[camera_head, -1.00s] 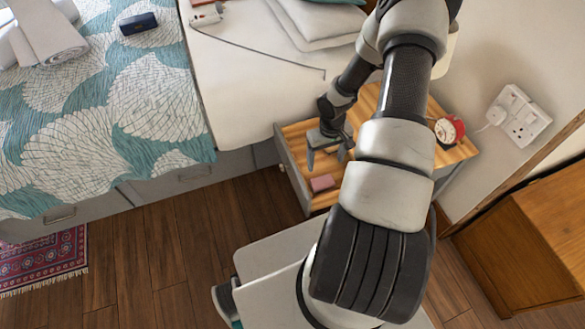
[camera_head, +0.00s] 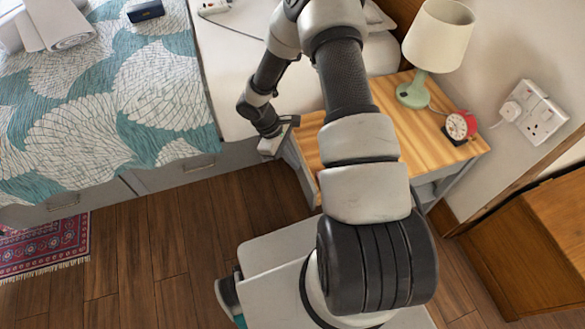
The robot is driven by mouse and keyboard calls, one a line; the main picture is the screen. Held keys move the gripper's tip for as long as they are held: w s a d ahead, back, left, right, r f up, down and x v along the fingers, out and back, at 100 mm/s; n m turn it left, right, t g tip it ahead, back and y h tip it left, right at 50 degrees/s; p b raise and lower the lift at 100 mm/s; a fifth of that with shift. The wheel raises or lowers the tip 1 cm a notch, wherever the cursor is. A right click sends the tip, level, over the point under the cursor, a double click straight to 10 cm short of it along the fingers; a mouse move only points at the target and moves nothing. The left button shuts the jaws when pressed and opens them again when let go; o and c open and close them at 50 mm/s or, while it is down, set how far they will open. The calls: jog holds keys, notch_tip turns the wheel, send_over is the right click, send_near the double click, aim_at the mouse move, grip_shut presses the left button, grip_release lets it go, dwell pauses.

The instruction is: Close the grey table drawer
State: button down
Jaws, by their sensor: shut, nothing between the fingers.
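The grey table drawer (camera_head: 293,155) shows at the left end of the bedside table. It appears to stand open, with its grey front facing the bed and a strip of wood-coloured interior (camera_head: 307,146) behind it. Most of the drawer and its contents are hidden behind my arm. My gripper (camera_head: 269,149) is shut and empty, pointing down just left of the drawer front, outside the drawer. I cannot tell whether it touches the front.
The wooden tabletop (camera_head: 440,137) holds a green-based lamp (camera_head: 413,92) and a red alarm clock (camera_head: 460,126). The bed (camera_head: 150,90) with grey under-drawers (camera_head: 175,174) lies left. Wooden floor (camera_head: 190,235) is clear in front. A wall socket (camera_head: 535,112) is at right.

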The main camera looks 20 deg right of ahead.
jog(key=a+r+n+t+h+b, duration=0.2)
jog(key=a+r+n+h, duration=0.25)
jog(key=a+n, duration=0.5)
jog(key=m+b, duration=0.1)
jog(key=b, duration=0.1)
send_near(302, 169)
jog(key=shift+h, duration=0.35)
jog(key=shift+a+f+x, duration=0.15)
jog(key=shift+x, duration=1.25)
jog(key=shift+a+f+x, duration=0.15)
jog(key=shift+x, duration=1.2)
jog(key=shift+w, duration=0.1)
jog(key=s+d+b, duration=0.1)
jog(key=d+b, duration=0.1)
jog(key=d, duration=1.6)
